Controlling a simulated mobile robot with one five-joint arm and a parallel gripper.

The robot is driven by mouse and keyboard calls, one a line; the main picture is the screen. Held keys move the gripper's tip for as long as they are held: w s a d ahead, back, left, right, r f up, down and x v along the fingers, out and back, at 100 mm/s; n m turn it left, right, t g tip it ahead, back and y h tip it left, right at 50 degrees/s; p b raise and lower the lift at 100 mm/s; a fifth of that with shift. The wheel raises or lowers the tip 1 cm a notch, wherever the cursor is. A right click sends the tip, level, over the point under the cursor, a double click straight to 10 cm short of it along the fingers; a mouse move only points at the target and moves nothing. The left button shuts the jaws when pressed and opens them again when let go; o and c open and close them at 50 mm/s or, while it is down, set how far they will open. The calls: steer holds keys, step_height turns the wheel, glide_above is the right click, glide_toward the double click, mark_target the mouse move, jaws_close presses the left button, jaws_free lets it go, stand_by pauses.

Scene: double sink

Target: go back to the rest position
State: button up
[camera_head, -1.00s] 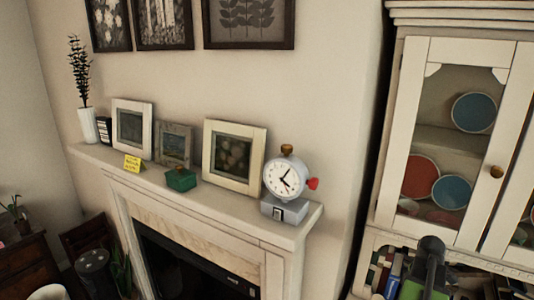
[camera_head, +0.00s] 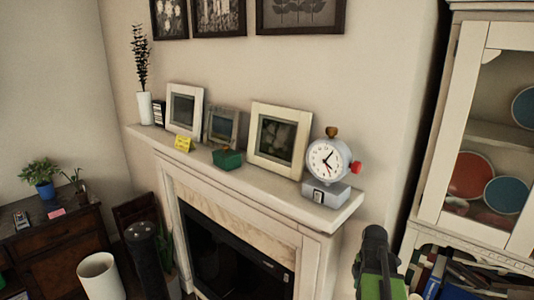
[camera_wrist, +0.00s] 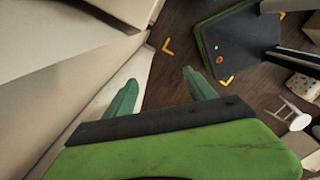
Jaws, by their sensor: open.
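My gripper (camera_wrist: 160,92) shows in the wrist view with its two green fingers spread apart and nothing between them. It is above the wooden floor (camera_wrist: 175,75), beside pale surfaces on the left. In the head view part of my green and black arm (camera_head: 378,268) rises at the bottom, right of the mantel and in front of the cabinet's lower shelf. The fingertips cannot be made out there. Yellow corner marks (camera_wrist: 168,46) lie on the floor in the wrist view.
A white cabinet (camera_head: 455,130) stands right. A white bin (camera_head: 100,276) and dark dresser (camera_head: 60,245) are left. A small white stool (camera_wrist: 287,112) stands on the floor.

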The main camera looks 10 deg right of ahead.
steer(key=w+a+f+m+b, duration=0.1)
steer(key=a+m, duration=0.6)
steer(key=a, duration=0.7)
steer(key=w+a+f+m+b, duration=0.1)
steer(key=a+f+m+b, duration=0.1)
steer(key=a+m, duration=0.6)
steer(key=a+f, duration=0.1)
steer(key=a, duration=0.6)
steer(key=shift+w+a+f+b, duration=0.15)
steer(key=shift+w+f+b, duration=0.1)
steer(key=shift+w+b, duration=0.1)
